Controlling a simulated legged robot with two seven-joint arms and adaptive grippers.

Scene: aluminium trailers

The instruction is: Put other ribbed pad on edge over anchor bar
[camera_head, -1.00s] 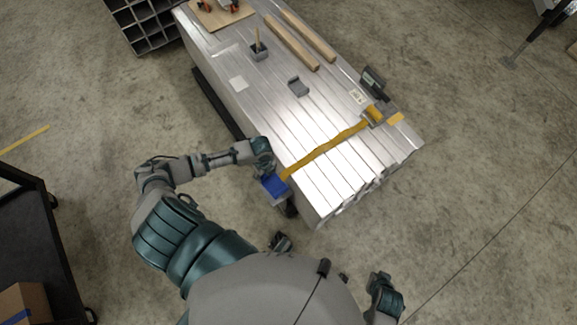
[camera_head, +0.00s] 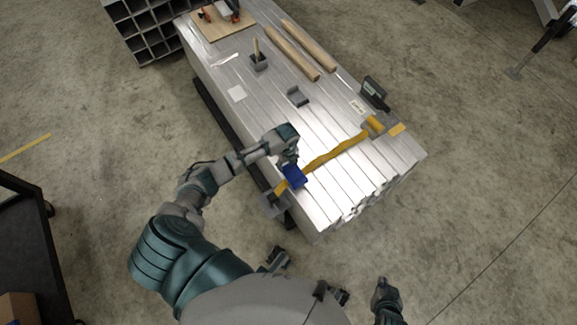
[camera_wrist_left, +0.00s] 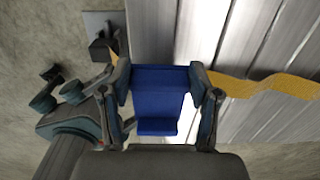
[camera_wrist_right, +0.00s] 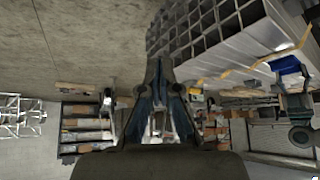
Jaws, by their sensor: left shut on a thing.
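My left gripper (camera_head: 291,160) is shut on a blue pad (camera_head: 294,177) and holds it over the near part of the metal stack, beside the yellow strap (camera_head: 335,152). In the left wrist view the blue pad (camera_wrist_left: 158,92) sits between both fingers and has a lip at its lower end. A grey bracket-like piece (camera_head: 272,206), perhaps the anchor bar, is at the stack's left edge at the strap's end. A grey angled piece (camera_head: 298,96), perhaps a pad, lies farther up the stack. My right gripper (camera_wrist_right: 162,70) looks shut and empty, away from the stack.
The aluminium stack (camera_head: 345,190) has open tube ends at the near side.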

